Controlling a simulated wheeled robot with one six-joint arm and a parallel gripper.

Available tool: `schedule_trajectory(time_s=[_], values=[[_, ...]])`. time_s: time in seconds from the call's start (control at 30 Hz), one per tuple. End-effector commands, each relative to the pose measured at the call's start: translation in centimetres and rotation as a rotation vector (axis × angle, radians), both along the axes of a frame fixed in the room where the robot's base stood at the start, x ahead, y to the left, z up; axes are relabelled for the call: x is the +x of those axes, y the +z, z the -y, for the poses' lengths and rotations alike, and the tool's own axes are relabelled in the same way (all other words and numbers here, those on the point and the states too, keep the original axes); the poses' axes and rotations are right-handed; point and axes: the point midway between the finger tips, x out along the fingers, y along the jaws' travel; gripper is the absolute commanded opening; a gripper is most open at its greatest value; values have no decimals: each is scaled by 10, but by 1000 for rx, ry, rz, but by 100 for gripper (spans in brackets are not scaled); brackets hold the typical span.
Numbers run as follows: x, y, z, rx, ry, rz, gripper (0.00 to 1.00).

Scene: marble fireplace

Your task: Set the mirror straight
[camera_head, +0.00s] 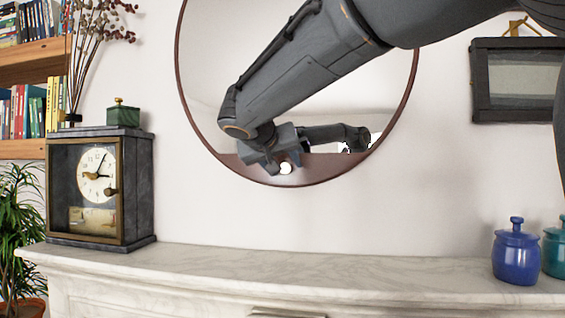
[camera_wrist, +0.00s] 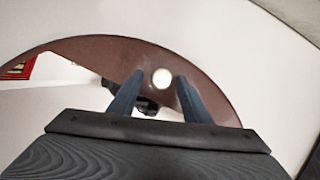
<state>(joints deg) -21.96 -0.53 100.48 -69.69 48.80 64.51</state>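The round mirror (camera_head: 330,170) hangs on the wall, with a thin red-brown rim and a red-brown panel across its bottom. The panel's upper edge looks near level; my arm hides part of it. A round white knob (camera_head: 285,168) sits on the panel, slightly left of the mirror's middle. My gripper (camera_head: 276,163) is in front of the panel at the knob. In the wrist view, the fingers are spread, with the white knob (camera_wrist: 161,78) showing between their tips. I cannot tell whether either finger touches it. The panel (camera_wrist: 205,88) curves behind the fingers.
A marble mantel (camera_head: 300,268) runs below the mirror. A dark clock (camera_head: 95,190) with a green box (camera_head: 122,116) on top stands at left. Blue (camera_head: 516,255) and teal (camera_head: 554,250) jars stand at right. A dark frame (camera_head: 515,80) hangs at right. The mantel's middle is clear.

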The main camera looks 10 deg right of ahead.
Motion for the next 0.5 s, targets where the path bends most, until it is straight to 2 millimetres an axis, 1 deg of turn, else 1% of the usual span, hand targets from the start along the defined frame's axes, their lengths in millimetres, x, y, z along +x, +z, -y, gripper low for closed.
schedule_trajectory(time_s=[0.17, 0.27, 0.5], values=[[-1, 1, -1, 0, 0, 1, 44], [-8, 4, -5, 1, 2, 4, 44], [-41, 17, -23, 1, 6, 4, 44]])
